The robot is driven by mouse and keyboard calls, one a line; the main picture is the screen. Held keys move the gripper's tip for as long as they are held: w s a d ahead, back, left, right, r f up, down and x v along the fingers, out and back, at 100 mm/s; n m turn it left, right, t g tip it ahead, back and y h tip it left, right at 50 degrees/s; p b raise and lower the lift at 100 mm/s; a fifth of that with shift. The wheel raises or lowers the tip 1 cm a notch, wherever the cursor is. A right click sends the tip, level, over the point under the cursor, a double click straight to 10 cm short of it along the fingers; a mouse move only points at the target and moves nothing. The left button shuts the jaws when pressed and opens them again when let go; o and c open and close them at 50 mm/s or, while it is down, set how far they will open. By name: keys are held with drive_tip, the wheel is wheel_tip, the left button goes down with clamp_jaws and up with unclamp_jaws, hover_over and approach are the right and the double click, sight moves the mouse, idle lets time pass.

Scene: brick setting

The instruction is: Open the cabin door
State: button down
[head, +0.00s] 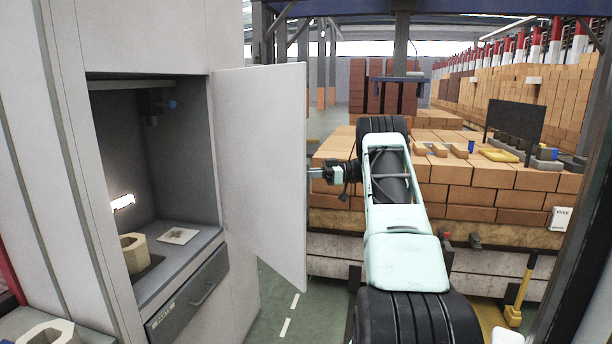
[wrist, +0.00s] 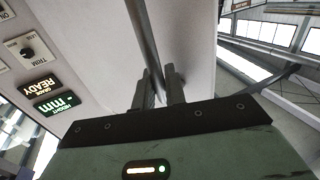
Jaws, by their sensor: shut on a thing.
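The cabin door (head: 262,165) is a pale panel that stands swung open, its inside face toward the head camera. Its left side meets the cabin (head: 150,35), and its free edge is at the right. My gripper (head: 314,173) is at this free edge, with the fingertips partly hidden behind it. In the wrist view, a long grey bar handle (wrist: 143,30) runs along a pale face. My gripper (wrist: 159,85) is shut on this handle, one finger on each side; the exact contact is hard to see.
Inside the cabin are a beige hollow block (head: 132,252), a flat plate (head: 178,236) and a lit lamp (head: 123,203). A grey drawer (head: 190,297) is below. Brick stacks (head: 470,190) stand behind my arm. Floor (head: 272,305) shows below the door.

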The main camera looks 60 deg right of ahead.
drive_tip(key=c, duration=1.5)
unclamp_jaws()
drive_tip(key=shift+c, duration=0.2)
drive_tip(key=b+v, duration=0.5)
drive_tip(key=v, duration=1.2)
drive_tip(key=shift+s, duration=0.25)
drive_tip(key=shift+d, duration=0.15)
